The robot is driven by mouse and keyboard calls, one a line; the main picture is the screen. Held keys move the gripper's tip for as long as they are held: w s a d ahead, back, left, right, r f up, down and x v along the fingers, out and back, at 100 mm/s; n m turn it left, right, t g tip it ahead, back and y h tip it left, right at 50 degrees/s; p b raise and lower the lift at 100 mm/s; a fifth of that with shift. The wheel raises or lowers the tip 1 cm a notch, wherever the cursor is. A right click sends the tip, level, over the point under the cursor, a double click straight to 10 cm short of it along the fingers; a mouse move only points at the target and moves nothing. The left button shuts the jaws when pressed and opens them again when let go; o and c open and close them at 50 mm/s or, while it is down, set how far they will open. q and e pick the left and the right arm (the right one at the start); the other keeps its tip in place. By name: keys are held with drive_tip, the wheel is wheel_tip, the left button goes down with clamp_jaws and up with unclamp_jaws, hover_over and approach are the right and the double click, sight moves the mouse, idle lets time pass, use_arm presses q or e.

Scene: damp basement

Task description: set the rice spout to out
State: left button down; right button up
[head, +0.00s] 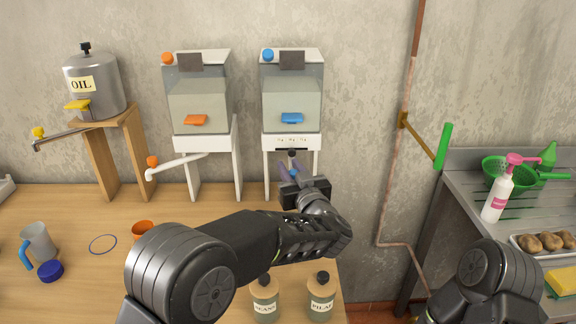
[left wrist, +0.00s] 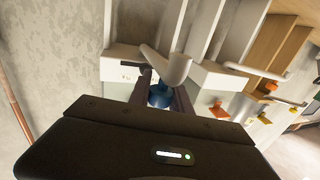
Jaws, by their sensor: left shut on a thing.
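Two clear dispensers stand on white stands at the back of the table. One has blue parts (head: 292,98), the other orange parts (head: 199,105). I cannot read a name on either, so I cannot tell which is rice. My left gripper (head: 291,170) is under the blue-marked dispenser, shut on the blue knob of its spout; the knob (left wrist: 159,97) shows between the fingers in the left wrist view. The white spout (left wrist: 168,67) rises beside it there; in the head view it is mostly hidden. The orange dispenser's spout (head: 178,164) points left. My right gripper is out of view.
An oil can (head: 95,88) with its own spout stands on a wooden stand at left. A mug (head: 38,243), blue lid (head: 50,270), orange cup (head: 143,229) and two jars (head: 264,300) occupy the table. A green-handled wall lever (head: 443,147) is at right.

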use_arm(q)
drive_tip(key=shift+r, duration=0.15)
drive_tip(key=c, duration=1.2)
unclamp_jaws()
drive_tip(key=shift+d, duration=0.1)
drive_tip(key=b+v, duration=0.1)
drive_tip(key=v, duration=0.6)
drive_tip(key=shift+s+d+b, duration=0.1)
drive_tip(key=shift+s+b, duration=0.25)
